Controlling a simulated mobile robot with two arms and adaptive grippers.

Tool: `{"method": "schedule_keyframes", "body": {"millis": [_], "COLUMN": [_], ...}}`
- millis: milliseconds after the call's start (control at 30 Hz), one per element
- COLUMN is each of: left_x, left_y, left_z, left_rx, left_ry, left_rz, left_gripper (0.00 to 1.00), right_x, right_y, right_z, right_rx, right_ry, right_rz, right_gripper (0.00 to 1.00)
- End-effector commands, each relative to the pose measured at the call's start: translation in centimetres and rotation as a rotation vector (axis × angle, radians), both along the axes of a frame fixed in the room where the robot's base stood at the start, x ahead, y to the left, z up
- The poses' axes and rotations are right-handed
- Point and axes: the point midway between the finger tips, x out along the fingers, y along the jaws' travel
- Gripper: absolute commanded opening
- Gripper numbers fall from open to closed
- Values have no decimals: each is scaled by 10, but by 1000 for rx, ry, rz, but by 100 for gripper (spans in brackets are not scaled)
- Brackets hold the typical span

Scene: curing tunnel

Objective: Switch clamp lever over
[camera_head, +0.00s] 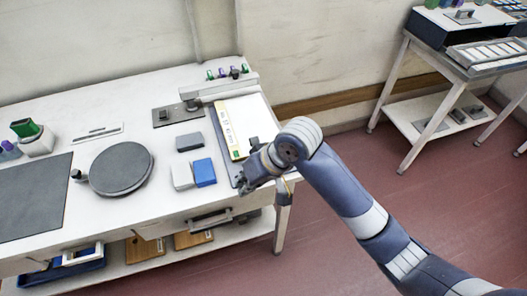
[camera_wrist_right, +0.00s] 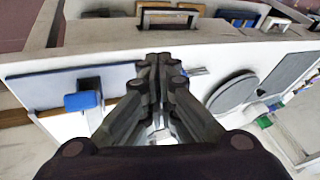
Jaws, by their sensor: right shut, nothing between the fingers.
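A small grey piece (camera_head: 192,104) sits at the bar's left end. I cannot tell which part is the clamp lever. My right gripper (camera_head: 246,180) is shut and empty near the board's front end; I cannot tell whether it touches the board. In the right wrist view its fingers (camera_wrist_right: 158,62) are together. That view also shows the blue-grey board (camera_wrist_right: 40,88) and a blue block-like piece (camera_wrist_right: 82,101) over its edge. My left gripper is out of view.
Left of the board are a blue block (camera_head: 204,172), a white block (camera_head: 181,176) and a grey block (camera_head: 189,142). A round grey plate (camera_head: 121,168) and a dark mat (camera_head: 32,200) lie farther left. A drawer handle (camera_head: 210,217) sticks out in front.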

Motion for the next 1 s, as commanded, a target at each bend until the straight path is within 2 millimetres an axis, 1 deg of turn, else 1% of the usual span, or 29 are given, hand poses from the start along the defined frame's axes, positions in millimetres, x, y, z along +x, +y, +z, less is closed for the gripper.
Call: {"method": "schedule_keyframes", "body": {"millis": [33, 100, 267, 433, 600, 700, 800, 867, 933, 1000], "left_x": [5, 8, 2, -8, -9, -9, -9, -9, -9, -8], "left_y": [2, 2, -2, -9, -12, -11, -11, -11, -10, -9], "left_z": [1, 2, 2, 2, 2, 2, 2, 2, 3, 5], "left_rx": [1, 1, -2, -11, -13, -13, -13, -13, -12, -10], "left_ry": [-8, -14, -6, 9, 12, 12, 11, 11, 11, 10], "left_rz": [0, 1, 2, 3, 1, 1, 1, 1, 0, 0], "left_gripper": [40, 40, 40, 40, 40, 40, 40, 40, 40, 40], "right_x": [8, 16, 36, 61, 84, 93, 98, 99, 101, 101], "right_y": [3, 6, 6, -6, -24, -33, -39, -41, -42, -42], "right_z": [8, 18, 43, 76, 112, 128, 139, 142, 142, 137], "right_rx": [-19, -47, -136, -244, -339, -376, -396, -402, -406, -407], "right_ry": [-1, 12, 39, 63, 78, 83, 87, 90, 91, 93], "right_rz": [10, 22, 24, -22, -105, -149, -181, -190, -196, -198], "right_gripper": [0, 0, 0, 0, 0, 0, 0, 0, 0, 0]}}
